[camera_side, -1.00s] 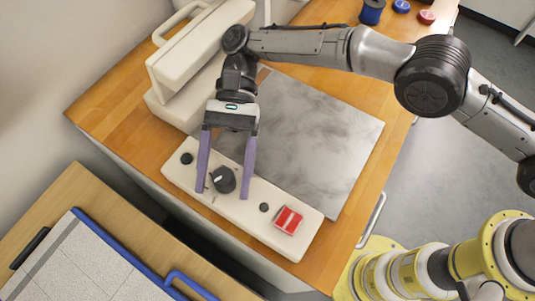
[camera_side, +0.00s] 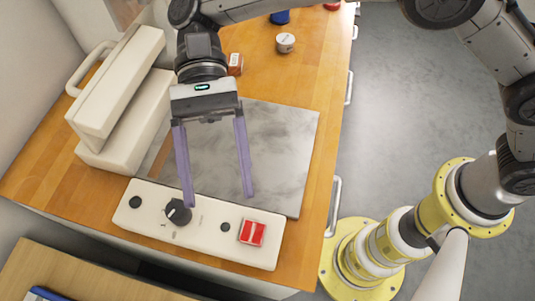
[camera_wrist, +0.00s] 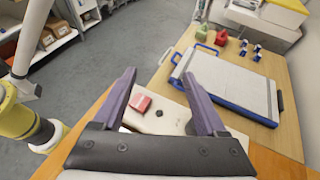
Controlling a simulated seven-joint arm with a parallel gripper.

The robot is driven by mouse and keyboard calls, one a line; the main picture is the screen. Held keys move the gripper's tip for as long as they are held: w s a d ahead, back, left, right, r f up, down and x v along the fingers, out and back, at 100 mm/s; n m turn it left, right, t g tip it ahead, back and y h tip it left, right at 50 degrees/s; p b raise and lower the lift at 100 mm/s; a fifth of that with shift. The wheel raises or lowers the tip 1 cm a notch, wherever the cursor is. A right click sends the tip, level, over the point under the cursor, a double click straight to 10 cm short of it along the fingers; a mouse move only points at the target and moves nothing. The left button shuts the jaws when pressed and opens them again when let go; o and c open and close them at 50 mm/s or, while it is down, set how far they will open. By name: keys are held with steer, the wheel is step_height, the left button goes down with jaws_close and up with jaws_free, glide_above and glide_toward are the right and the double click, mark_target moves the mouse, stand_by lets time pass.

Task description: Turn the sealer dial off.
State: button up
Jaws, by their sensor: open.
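The sealer's black dial (camera_side: 178,211) sits on the cream control panel (camera_side: 205,218), left of its middle in the side view. A pale pointer mark shows on the dial, but its exact setting is too small to read. My gripper (camera_side: 218,198) is open and empty, its two purple fingers pointing toward the panel. In the side view the left fingertip overlaps the dial's right edge; whether it touches cannot be told. In the wrist view my gripper (camera_wrist: 160,78) frames part of the panel (camera_wrist: 170,118), and the dial is not visible, apparently behind the right finger.
A red switch (camera_side: 252,232) and small black knobs (camera_side: 135,202) (camera_side: 225,227) share the panel. A grey metal plate (camera_side: 280,150) lies behind it. The cream sealer arm (camera_side: 118,90) stands left. A second table with a blue-edged board (camera_wrist: 235,85) is nearby.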

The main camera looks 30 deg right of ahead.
steer(key=s+d+r, duration=0.2)
steer(key=d, duration=0.3)
steer(key=shift+s+d+r, duration=0.35)
steer(key=shift+r, duration=0.05)
steer(key=m+t+y, duration=0.3)
steer(key=m+y, duration=0.4)
steer(key=y, duration=0.3)
glide_toward(171, 221)
steer(key=shift+r+v, duration=0.2)
steer(key=shift+v, duration=0.75)
steer(key=shift+d+f, duration=0.15)
steer(key=shift+f, duration=0.2)
steer(key=x, duration=1.3)
steer(key=shift+s+a+r, duration=0.1)
steer(key=shift+a+r, duration=0.15)
